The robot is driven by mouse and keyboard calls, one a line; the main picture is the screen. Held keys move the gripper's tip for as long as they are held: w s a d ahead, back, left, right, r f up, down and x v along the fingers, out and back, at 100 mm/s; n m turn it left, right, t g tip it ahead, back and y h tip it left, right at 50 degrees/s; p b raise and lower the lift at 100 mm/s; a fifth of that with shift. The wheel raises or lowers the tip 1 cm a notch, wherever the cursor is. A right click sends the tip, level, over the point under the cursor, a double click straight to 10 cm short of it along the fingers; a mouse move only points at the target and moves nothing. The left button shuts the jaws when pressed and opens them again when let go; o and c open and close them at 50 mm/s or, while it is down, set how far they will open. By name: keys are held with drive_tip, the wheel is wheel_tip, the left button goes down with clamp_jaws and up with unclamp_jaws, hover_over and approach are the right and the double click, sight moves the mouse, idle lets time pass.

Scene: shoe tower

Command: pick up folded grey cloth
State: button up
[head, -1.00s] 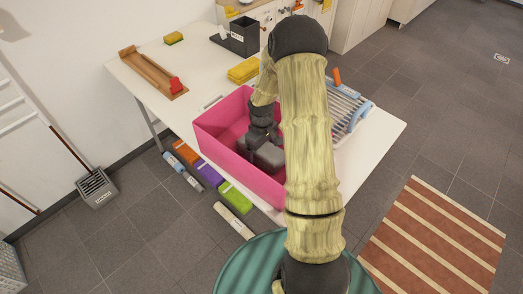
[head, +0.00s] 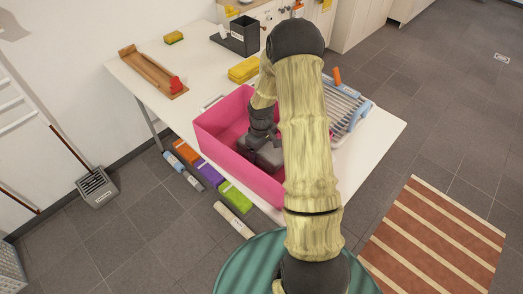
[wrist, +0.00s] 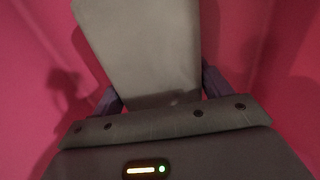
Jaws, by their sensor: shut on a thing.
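The folded grey cloth (head: 268,157) is inside the pink bin (head: 226,152), below my gripper. In the wrist view the cloth (wrist: 145,50) is a pale grey slab between my two dark fingers, with the pink walls around it. My gripper (wrist: 158,92) is shut on the cloth. In the head view my gripper (head: 258,142) reaches down into the bin, and my arm hides the bin's right part. I cannot tell whether the cloth touches the bin floor.
The bin stands on a white table (head: 376,135). A yellow sponge pack (head: 244,69), a dish rack (head: 345,108) and a wooden tray (head: 150,72) are around it. Coloured packs (head: 209,174) lie on the floor at the left.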

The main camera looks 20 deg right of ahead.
wheel_tip(320, 180, up, 10)
drive_tip(key=shift+r, duration=0.1)
idle(0.5)
idle(0.4)
